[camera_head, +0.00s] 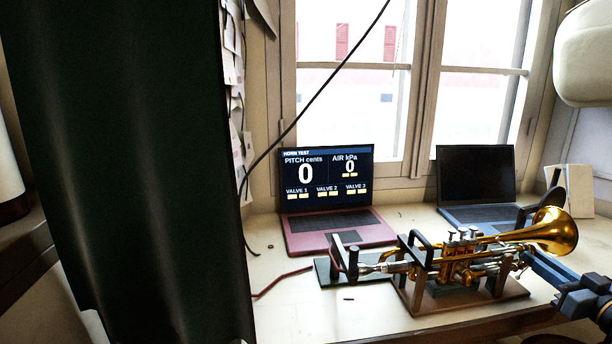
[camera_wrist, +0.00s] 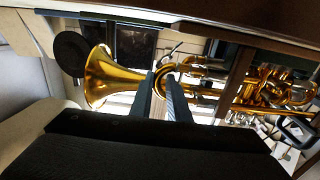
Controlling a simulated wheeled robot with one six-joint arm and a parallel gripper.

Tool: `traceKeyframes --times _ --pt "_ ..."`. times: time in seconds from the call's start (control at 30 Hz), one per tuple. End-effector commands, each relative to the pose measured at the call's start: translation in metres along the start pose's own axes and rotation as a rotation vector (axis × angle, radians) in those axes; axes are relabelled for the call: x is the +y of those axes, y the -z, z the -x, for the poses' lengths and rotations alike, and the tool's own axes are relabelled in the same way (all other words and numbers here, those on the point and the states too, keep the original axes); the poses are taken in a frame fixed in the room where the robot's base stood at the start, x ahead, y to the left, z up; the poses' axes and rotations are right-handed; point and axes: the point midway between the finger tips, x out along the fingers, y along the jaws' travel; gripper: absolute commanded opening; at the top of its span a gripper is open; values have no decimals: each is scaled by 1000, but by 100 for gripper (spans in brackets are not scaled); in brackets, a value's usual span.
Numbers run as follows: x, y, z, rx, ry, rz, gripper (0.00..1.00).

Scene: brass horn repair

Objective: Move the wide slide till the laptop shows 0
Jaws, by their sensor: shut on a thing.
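The red laptop (camera_head: 327,190) shows "PITCH cents 0" and "AIR kPa 0" on its lit screen. A brass trumpet (camera_head: 552,231) lies level in a wooden stand, its bell to the right. My gripper (camera_head: 527,260) reaches in from the lower right to the trumpet's bell side. In the wrist view my gripper (camera_wrist: 165,78) is shut on the wide slide (camera_wrist: 160,76), a curved brass tube end just beside the bell. The fingers partly hide the slide, and how far it is drawn out is hard to tell.
The stand's wooden base (camera_head: 420,303) sits near the bench's front edge. A second, dark laptop (camera_head: 476,185) stands behind the trumpet. A dark green curtain (camera_head: 130,170) blocks the left. A lamp-like pale shape (camera_head: 585,55) hangs at upper right.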

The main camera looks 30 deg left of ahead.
Motion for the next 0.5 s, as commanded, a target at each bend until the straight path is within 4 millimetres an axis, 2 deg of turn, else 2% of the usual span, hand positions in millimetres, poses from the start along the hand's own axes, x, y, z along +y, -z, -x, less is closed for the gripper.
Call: traceKeyframes --times 0.13,0.17,0.27,0.5 --pt "0 0 0 1 0 0 0" --pt "0 0 0 1 0 0 19" --pt "0 0 0 1 0 0 36" --pt "0 0 0 0 0 0 37"
